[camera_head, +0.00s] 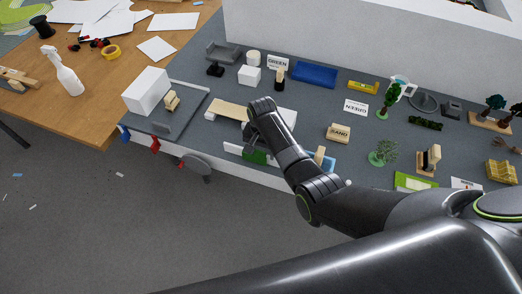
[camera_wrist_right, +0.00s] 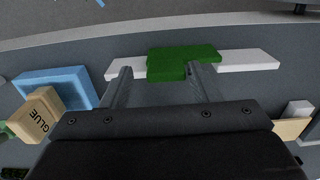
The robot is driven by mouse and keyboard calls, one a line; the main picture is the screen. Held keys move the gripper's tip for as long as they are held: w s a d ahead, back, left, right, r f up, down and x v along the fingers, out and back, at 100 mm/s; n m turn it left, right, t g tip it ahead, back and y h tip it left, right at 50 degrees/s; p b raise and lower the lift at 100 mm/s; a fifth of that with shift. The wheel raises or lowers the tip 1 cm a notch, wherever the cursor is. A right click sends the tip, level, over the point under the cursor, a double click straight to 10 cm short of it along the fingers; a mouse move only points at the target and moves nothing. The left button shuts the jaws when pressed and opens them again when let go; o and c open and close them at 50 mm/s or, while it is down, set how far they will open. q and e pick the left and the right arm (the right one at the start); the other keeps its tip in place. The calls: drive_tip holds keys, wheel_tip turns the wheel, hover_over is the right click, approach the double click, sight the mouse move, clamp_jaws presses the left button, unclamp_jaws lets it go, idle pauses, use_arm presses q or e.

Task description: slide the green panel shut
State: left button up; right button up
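The green panel (camera_head: 255,157) sits on a white rail (camera_head: 232,148) at the front edge of the grey table. My right arm partly hides both in the head view. In the right wrist view the green panel (camera_wrist_right: 180,60) has a small tab toward me, and the white rail (camera_wrist_right: 248,61) shows on both sides of it. My right gripper (camera_wrist_right: 158,72) is open, its fingers apart. One fingertip is by the panel's tab and lower right part, the other left of the panel by the rail. I cannot tell whether they touch. My left gripper is not in view.
A blue tray (camera_wrist_right: 55,88) with a wooden GLUE block (camera_wrist_right: 38,116) lies left of the rail in the wrist view. A wooden SAND block (camera_head: 338,133), a tan board (camera_head: 228,109) and a white box (camera_head: 146,91) stand on the table. Dark floor lies in front.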

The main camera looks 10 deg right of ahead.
drive_tip(key=shift+a+r, duration=0.1)
drive_tip(key=shift+r, duration=0.05)
use_arm(q)
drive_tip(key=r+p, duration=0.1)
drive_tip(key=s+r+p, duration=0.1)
drive_tip(key=p, duration=0.1)
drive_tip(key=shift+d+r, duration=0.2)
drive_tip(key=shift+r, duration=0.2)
use_arm(e)
wheel_tip(320, 180, up, 17)
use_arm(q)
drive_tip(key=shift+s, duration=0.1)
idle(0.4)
